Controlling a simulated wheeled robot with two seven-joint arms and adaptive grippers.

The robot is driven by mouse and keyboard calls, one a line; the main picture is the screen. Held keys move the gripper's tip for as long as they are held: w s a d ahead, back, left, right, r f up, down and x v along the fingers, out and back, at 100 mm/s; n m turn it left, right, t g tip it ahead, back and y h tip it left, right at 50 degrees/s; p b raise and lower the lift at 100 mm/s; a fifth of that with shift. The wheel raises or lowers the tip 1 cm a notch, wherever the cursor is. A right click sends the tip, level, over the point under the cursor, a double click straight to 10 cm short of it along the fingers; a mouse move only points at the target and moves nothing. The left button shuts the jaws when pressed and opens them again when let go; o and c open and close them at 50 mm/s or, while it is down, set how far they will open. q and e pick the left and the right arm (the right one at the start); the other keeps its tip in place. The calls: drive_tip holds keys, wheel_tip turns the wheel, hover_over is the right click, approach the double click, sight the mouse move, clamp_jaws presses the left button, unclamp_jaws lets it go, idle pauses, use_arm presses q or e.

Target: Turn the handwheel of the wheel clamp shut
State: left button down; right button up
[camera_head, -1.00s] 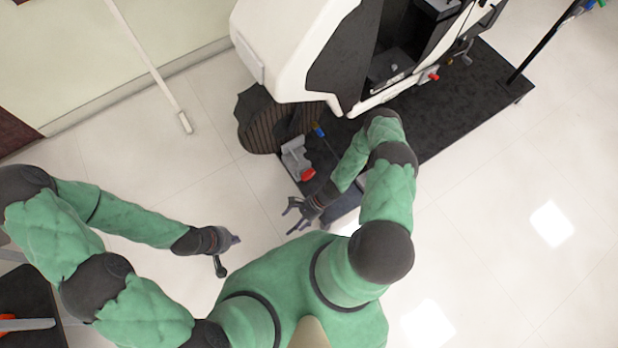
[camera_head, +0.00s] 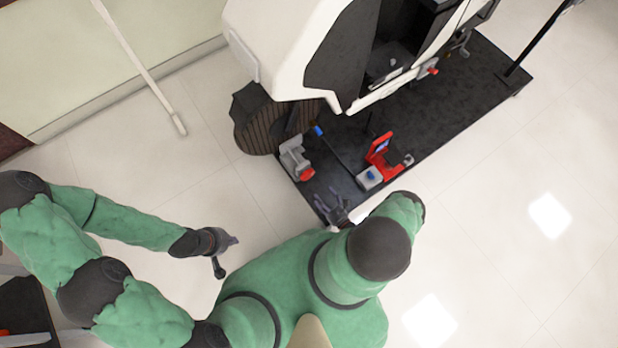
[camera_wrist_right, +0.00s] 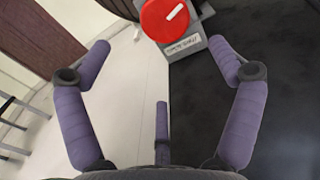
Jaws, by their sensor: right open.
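The wheel clamp is a grey block (camera_head: 293,152) with a red round handwheel (camera_head: 307,174), at the near left corner of the black platform. In the right wrist view the red handwheel (camera_wrist_right: 160,20) is at the top, partly cut off, with a short white bar on its face. A pale label (camera_wrist_right: 182,46) sits below it. My right gripper (camera_head: 330,204) is open and empty, a little nearer to me than the handwheel and apart from it. Its spread fingers (camera_wrist_right: 160,58) point toward the wheel in the wrist view. My left gripper (camera_head: 228,254) hangs over bare floor, its fingers apart and empty.
The black platform (camera_head: 460,100) carries a white machine body (camera_head: 290,45). Floor to the left is clear.

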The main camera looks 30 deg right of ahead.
sight(309, 177)
drive_tip(key=shift+s+d+h, duration=0.1)
drive_tip(key=shift+d+h, duration=0.2)
drive_tip(key=w, duration=0.3)
drive_tip(key=w+b, duration=0.1)
drive_tip(key=w, duration=0.6)
drive_tip(key=shift+w+a, duration=0.35)
drive_tip(key=c, duration=1.1)
